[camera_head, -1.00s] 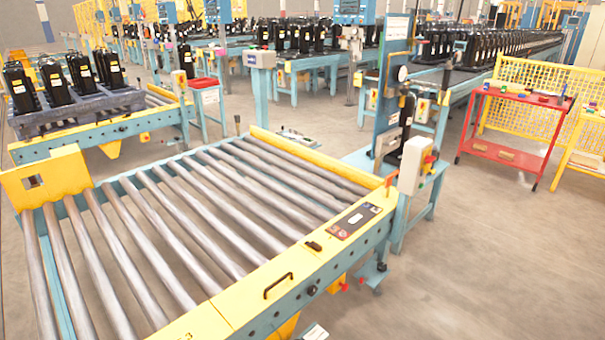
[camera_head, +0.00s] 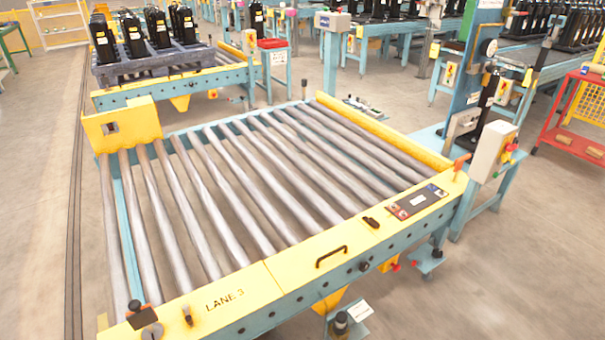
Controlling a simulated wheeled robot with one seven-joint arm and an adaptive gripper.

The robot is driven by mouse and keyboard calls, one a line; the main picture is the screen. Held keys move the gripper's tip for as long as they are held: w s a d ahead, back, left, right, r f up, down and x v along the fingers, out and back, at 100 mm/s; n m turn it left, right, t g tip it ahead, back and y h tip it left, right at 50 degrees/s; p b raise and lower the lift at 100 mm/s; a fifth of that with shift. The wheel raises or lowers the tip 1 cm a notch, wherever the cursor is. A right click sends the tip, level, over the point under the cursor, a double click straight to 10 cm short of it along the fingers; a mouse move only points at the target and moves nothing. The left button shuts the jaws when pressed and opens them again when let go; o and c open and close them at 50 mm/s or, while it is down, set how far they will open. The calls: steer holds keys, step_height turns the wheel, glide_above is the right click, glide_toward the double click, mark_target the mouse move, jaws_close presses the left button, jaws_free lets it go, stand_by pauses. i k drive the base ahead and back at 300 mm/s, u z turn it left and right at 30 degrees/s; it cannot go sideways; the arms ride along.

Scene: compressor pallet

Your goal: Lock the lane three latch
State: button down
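The lane three roller conveyor (camera_head: 240,180) fills the middle of the view, with a yellow front beam (camera_head: 290,262) marked LANE 3 (camera_head: 224,299). At the beam's left end are a black-topped part (camera_head: 136,308), a round grey piece (camera_head: 151,331) and a small dark peg (camera_head: 187,316). A black bar handle (camera_head: 331,256) and a small dark catch (camera_head: 371,222) sit further right on the beam. An orange lever (camera_head: 461,162) stands at its right end. I cannot tell for sure which part is the latch, or its state. My gripper is not in view.
A control panel (camera_head: 417,201) is on the beam's right part. A grey control box (camera_head: 493,150) with coloured buttons stands right of the conveyor. A dark pallet (camera_head: 150,65) with black compressors rests on another conveyor behind. Floor is clear at left and front right.

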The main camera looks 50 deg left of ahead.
mark_target(373, 224)
steer(key=u, duration=1.4)
steer(key=i, duration=0.5)
